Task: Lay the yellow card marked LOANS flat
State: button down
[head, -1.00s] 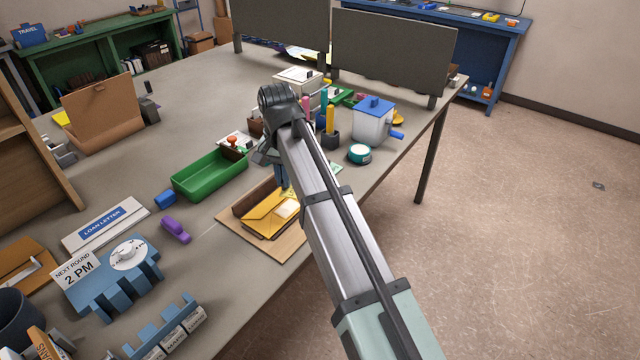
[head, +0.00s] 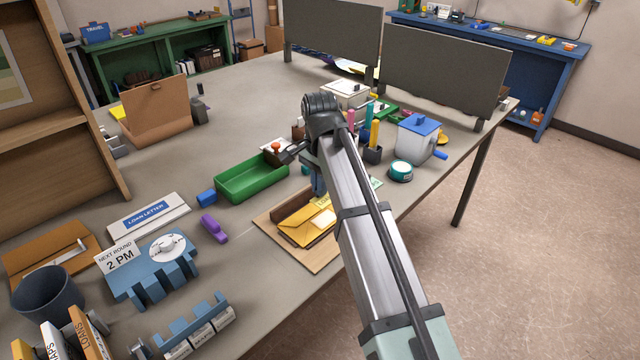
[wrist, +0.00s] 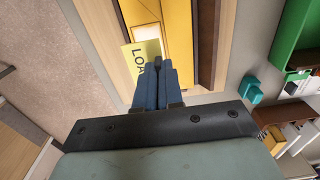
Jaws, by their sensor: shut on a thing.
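The yellow card (wrist: 143,60) shows the letters LOA in the wrist view; the rest of the word is hidden behind my fingers. My gripper (wrist: 158,66) is shut on the card's edge, with the blue fingers close together. In the head view my gripper (head: 318,183) is above the far end of a yellow-orange envelope (head: 303,226), and a small part of the card (head: 323,199) shows below the fingers. I cannot tell whether the card touches what is beneath it.
The envelope lies on a brown board (head: 276,222) near the table's edge. A green tray (head: 252,182) stands to its left, with a purple object (head: 213,228) nearer. A white box with blue lid (head: 416,140) and teal tape (head: 400,171) stand to the right.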

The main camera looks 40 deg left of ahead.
jog(key=shift+f, duration=0.15)
jog(key=shift+f, duration=2.85)
jog(key=shift+f, duration=0.45)
jog(key=c, duration=1.2)
grip_release()
jog(key=shift+c, duration=0.4)
jog(key=shift+r, duration=0.1)
jog(key=shift+r, duration=3.4)
jog(key=shift+r, duration=0.1)
